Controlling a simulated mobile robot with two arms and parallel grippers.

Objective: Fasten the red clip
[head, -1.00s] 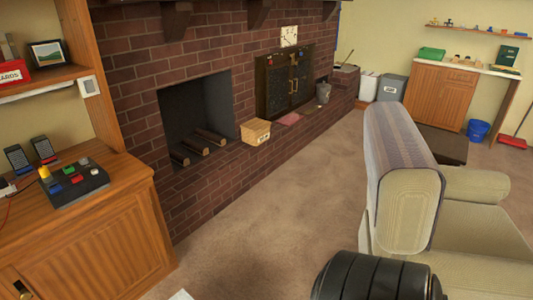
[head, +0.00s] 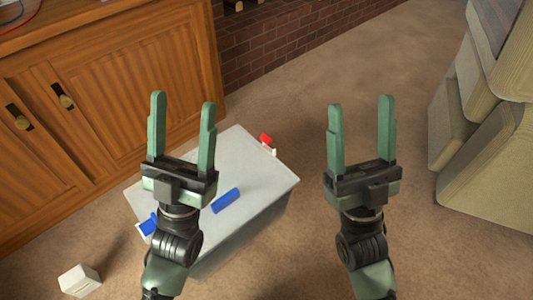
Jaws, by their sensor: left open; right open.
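The red clip (head: 266,139) is a small red piece with a white part, at the far right edge of a grey-white lidded box (head: 262,172) on the floor. I cannot tell from here how it sits on its catch. A blue clip (head: 149,225) shows at the box's left edge, partly beside my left arm. My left gripper (head: 182,118) is open and empty, in view over the left part of the box. My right gripper (head: 361,122) is open and empty, right of the box. Neither gripper touches the red clip.
A blue block (head: 225,200) lies on the lid. A small white box (head: 79,281) sits on the floor at lower left. A wooden cabinet (head: 120,80) stands behind left, and a beige sofa (head: 490,150) stands at right. Carpet (head: 375,65) is clear behind the box.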

